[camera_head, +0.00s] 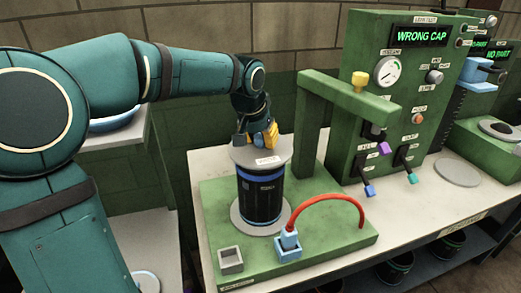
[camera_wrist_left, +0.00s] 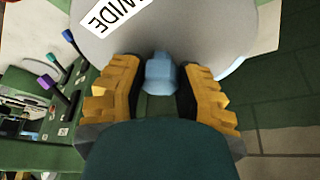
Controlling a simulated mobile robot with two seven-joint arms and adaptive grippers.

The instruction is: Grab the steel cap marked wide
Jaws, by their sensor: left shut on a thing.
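The steel cap (camera_head: 262,157) is a grey disc with a white label on top of a black cylinder (camera_head: 260,200) with blue bands. In the left wrist view the cap (camera_wrist_left: 190,30) fills the top, and its label reads WIDE. My left gripper (camera_head: 262,136) reaches down over the cap from above. In the left wrist view its yellow fingers (camera_wrist_left: 160,80) are shut on the cap's light blue knob (camera_wrist_left: 160,73). The cap looks level on the cylinder; I cannot tell whether it is lifted off. My right gripper is not in view.
The cylinder stands on a grey round plate on a green base (camera_head: 330,240). A green post with an overhanging arm (camera_head: 340,90) stands close to the right. A red hose (camera_head: 330,198) curves from a blue fitting (camera_head: 288,245). A panel (camera_head: 405,80) reads WRONG CAP. A loose grey disc (camera_head: 457,173) lies right.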

